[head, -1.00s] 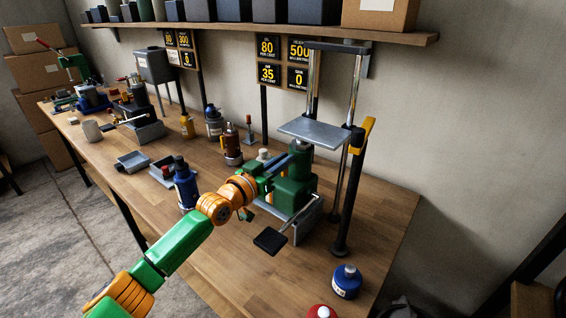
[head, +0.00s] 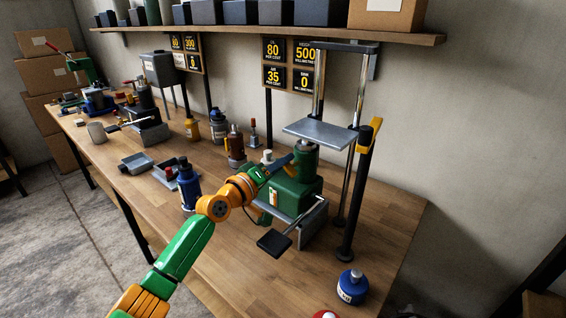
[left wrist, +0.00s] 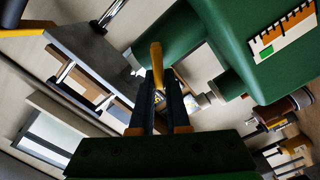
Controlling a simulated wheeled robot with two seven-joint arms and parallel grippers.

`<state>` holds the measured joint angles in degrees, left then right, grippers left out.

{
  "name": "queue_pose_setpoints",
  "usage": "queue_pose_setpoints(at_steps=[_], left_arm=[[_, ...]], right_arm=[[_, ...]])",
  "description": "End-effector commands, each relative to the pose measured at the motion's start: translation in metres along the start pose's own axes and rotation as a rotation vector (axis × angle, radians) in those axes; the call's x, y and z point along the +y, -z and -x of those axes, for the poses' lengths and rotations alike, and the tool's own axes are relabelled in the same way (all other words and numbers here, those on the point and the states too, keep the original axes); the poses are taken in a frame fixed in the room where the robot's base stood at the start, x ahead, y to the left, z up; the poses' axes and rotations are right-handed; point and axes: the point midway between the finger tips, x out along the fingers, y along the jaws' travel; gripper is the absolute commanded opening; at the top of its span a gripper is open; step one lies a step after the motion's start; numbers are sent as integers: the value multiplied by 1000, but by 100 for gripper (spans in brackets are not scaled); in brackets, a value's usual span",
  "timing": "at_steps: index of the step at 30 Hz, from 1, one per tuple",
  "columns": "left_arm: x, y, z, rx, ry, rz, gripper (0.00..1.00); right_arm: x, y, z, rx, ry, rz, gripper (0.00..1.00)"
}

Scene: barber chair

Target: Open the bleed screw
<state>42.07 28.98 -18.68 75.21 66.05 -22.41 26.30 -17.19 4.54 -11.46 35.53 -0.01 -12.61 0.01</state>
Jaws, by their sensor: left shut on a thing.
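The green hydraulic unit (head: 290,197) stands on the bench under the press plate. Its green cylinder (head: 305,158) rises at the back. My left gripper (head: 287,162) reaches to the side of this cylinder. In the left wrist view my left gripper (left wrist: 158,92) is shut on a yellow bar (left wrist: 156,62), which looks like the bleed screw's handle. The bar stands up between the fingertips, in front of the green cylinder (left wrist: 170,38). The fingers hide its lower part. The green tank with a level gauge (left wrist: 289,34) is at the upper right. My right gripper is out of view.
The press plate (head: 320,132) hangs above the cylinder between upright posts. A black foot pedal (head: 273,243) sticks out at the front. A blue bottle (head: 189,187) stands left of my arm and a blue container (head: 352,287) near the front.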

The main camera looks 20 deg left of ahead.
Motion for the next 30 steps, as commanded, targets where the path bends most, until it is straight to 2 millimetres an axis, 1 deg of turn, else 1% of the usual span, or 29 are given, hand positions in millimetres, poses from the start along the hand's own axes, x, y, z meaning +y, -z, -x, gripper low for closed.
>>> queue_pose_setpoints(at_steps=[9, 26, 27, 29, 30], left_arm=[[-2, 0, 0, -1, 0, 113, 0], [-2, 0, 0, 0, -1, 136, 0], [-2, 0, 0, 0, -1, 136, 22], [-2, 0, 0, 0, -1, 136, 38], [-2, 0, 0, 0, -1, 136, 44]], right_arm=[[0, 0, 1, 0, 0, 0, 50], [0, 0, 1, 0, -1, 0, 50], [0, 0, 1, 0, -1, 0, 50], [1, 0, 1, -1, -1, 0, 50], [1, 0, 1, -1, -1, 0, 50]])
